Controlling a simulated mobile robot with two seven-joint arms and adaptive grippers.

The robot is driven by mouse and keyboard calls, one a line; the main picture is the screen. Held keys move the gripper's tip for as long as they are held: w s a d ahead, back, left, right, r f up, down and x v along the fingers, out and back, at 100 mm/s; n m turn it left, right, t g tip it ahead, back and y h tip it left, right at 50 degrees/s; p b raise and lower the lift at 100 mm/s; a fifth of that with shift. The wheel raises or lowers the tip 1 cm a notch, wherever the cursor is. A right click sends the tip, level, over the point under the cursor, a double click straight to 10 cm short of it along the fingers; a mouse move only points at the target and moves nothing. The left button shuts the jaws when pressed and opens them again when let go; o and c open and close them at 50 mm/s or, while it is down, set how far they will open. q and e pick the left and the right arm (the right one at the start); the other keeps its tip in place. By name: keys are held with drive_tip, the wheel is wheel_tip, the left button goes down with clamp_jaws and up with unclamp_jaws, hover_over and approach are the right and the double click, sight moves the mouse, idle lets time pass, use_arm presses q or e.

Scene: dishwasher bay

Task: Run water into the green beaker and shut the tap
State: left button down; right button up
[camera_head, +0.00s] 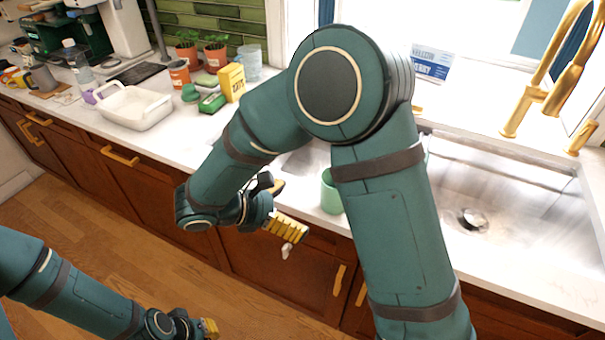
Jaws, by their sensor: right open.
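The green beaker (331,193) stands upright by the front left of the sink, partly hidden behind my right arm. The gold tap (558,75) rises behind the sink at the upper right, its top cut off by the frame. A short gold lever (582,137) stands to its right. I see no water stream under the spout. My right gripper (284,210) is open and empty, left of the beaker and apart from it, near the counter's front edge. My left gripper (208,327) is low at the bottom edge, over the floor; its jaws are too cut off to judge.
The sink (505,205) lies right of my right arm, with a drain visible. A white tub (132,108), a yellow box (232,82), a green sponge pack (212,103), potted plants and a clear glass (250,62) stand along the left counter. The floor is free.

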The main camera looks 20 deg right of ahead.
sight(322, 193)
drive_tip(key=shift+t+h, duration=0.4)
drive_tip(key=shift+h, duration=0.2)
drive_tip(key=d, duration=0.2)
drive_tip(key=w+d+b, duration=0.1)
drive_tip(key=d, duration=0.1)
drive_tip(key=w+d, duration=0.1)
drive_tip(key=d, duration=0.2)
drive_tip(key=shift+w+f, duration=0.1)
drive_tip(key=shift+f, duration=0.2)
drive_tip(key=shift+b+x, duration=1)
drive_tip(key=shift+x, duration=1.7)
use_arm(q)
drive_tip(key=f, duration=0.1)
drive_tip(key=w+f, duration=0.1)
drive_tip(key=shift+w+a+f, duration=0.15)
drive_tip(key=shift+a+f, duration=0.1)
drive_tip(key=shift+f, duration=0.15)
use_arm(e)
drive_tip(key=shift+c, duration=0.3)
drive_tip(key=c, duration=1.1)
